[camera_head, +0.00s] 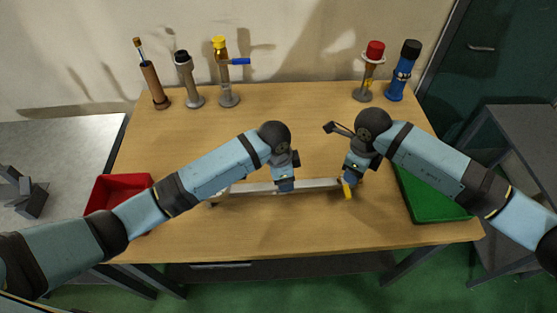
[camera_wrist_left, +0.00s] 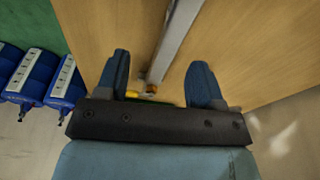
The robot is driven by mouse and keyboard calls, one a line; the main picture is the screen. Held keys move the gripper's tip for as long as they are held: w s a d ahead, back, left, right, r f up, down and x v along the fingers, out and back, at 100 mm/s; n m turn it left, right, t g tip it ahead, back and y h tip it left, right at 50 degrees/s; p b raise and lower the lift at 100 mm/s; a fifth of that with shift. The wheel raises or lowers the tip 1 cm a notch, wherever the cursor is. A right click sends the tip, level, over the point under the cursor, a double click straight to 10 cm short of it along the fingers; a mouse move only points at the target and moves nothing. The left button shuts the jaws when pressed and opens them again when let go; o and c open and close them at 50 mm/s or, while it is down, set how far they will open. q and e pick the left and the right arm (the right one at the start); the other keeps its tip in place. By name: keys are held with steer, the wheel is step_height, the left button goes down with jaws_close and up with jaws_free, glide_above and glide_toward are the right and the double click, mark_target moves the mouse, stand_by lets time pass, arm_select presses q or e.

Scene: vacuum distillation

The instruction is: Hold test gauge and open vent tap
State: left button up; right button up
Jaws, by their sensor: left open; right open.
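A long grey metal bar (camera_head: 318,185) lies across the middle of the table. A yellow part (camera_head: 347,190) shows at its right end, and a pale rounded part (camera_head: 222,192) at its left end. I cannot tell which part is the test gauge or the vent tap. My left gripper (camera_head: 286,187) is open above the bar and hides part of it. In the left wrist view the bar (camera_wrist_left: 178,40) runs between and beyond the open fingers (camera_wrist_left: 157,80), with a small yellow-orange part (camera_wrist_left: 151,88) near its end. My right gripper (camera_head: 348,182) is open at the yellow part; its fingertips are partly hidden.
A red tray (camera_head: 98,192) is at the left and a green tray (camera_head: 438,208) at the right, partly behind my arm. Along the back stand a brown holder (camera_head: 154,84), a black-capped post (camera_head: 187,80), a yellow-capped post with blue handle (camera_head: 222,70), a red-capped post (camera_head: 369,75) and a blue cylinder (camera_head: 401,75).

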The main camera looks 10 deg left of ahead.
arm_select(q)
step_height(320, 180, up, 3)
steer(key=w+a+m+y, duration=0.1)
steer(key=w+a+y, duration=0.1)
steer(key=shift+g, duration=0.4)
step_height(320, 180, down, 14)
steer(key=shift+w+r, duration=0.1)
steer(key=shift+c, duration=0.4)
